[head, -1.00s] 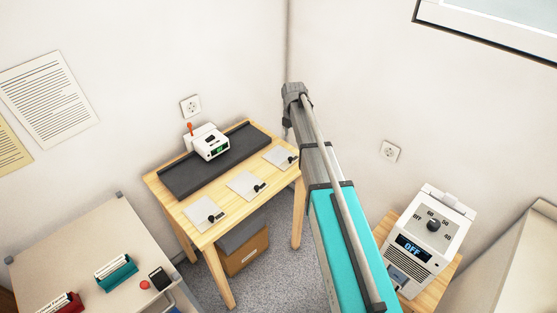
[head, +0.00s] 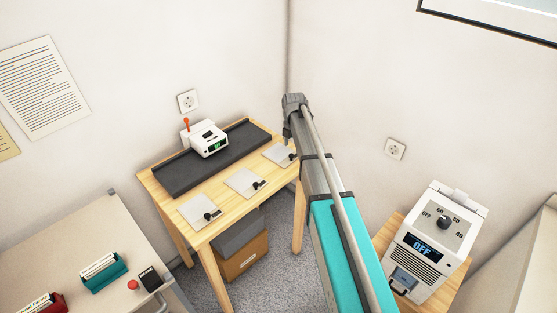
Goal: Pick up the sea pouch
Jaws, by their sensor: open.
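Three flat pale pouches lie in a row on the wooden table: a left pouch (head: 194,206), a middle pouch (head: 239,182) and a right pouch (head: 275,150). Each has a small black piece at its right side. Their prints are too faint to read here, so I cannot tell which is the sea pouch. My teal and grey arm rises in front of the table's right side. My gripper does not show in this view.
A brown box (head: 243,262) is below. A white machine (head: 436,232) reading OFF stands at right. A cabinet (head: 67,232) with card holders is at left.

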